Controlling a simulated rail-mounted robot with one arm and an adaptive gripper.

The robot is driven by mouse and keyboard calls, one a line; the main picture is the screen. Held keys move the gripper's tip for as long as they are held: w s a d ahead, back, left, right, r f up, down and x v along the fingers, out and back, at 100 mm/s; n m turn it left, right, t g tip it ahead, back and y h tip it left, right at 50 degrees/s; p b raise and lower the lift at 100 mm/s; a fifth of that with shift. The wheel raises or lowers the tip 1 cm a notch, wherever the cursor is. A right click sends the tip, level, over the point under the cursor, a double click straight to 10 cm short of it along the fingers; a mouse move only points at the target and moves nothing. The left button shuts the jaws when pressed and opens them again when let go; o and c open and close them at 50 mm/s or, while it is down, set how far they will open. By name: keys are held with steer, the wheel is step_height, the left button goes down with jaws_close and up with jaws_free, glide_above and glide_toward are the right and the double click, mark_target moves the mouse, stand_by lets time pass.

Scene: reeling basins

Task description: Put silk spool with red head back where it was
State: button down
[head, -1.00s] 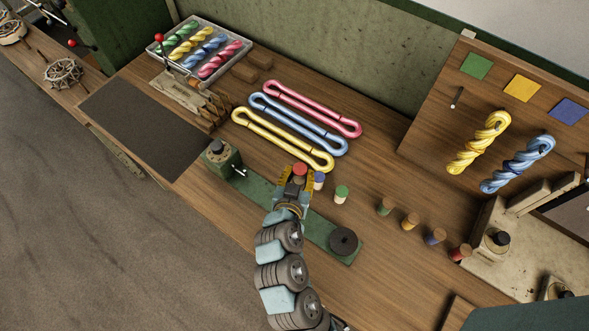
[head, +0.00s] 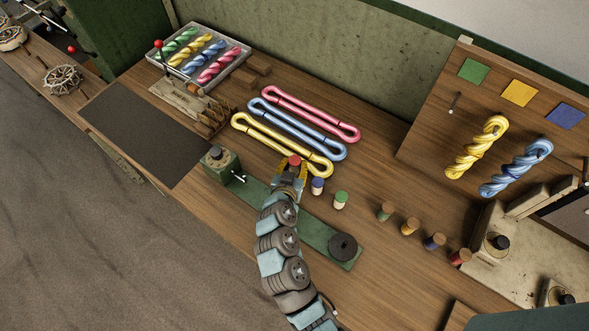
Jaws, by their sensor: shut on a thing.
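The silk spool with the red head (head: 295,160) is between the yellow fingers of my gripper (head: 291,171), which is shut on it. Its red top shows; most of its body is hidden by the gripper. It is close to the front end of the yellow skein; I cannot tell whether it touches the bench. A spool with a blue head (head: 318,184) stands just right of my gripper. A spool with a green head (head: 341,199) stands farther right.
Yellow (head: 278,144), blue (head: 300,126) and pink skeins (head: 312,110) lie behind my gripper. A green base plate (head: 318,232) with a dark disc (head: 343,246) lies in front. Several coloured spools (head: 410,226) stand in a row at right. Bench between is clear.

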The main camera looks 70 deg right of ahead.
mark_target(295, 171)
steer(key=shift+f, duration=1.6)
steer(key=shift+f+b, duration=0.45)
steer(key=shift+b, duration=0.1)
steer(key=shift+s+a+f+b, duration=0.15)
steer(key=shift+a+f+b, duration=0.1)
steer(key=shift+f+b, duration=0.35)
steer(key=c, duration=0.9)
jaws_free()
steer(key=shift+f, duration=0.25)
steer(key=shift+o, duration=0.4)
steer(key=shift+s+a+f, duration=0.1)
steer(key=shift+a+f, duration=0.05)
steer(key=shift+f, duration=0.25)
steer(key=shift+d+r+p, duration=0.2)
steer(key=shift+r+p, duration=0.45)
steer(key=shift+p, duration=0.4)
steer(key=shift+w+a+r, duration=0.1)
steer(key=shift+w+a, duration=0.05)
steer(key=shift+w, duration=0.05)
steer(key=v, duration=0.4)
steer(key=r+v, duration=0.1)
steer(key=v, duration=0.3)
steer(key=r+b+v, duration=0.1)
steer(key=v, duration=0.3)
steer(key=shift+w+d, duration=0.1)
steer(key=shift+d, duration=0.25)
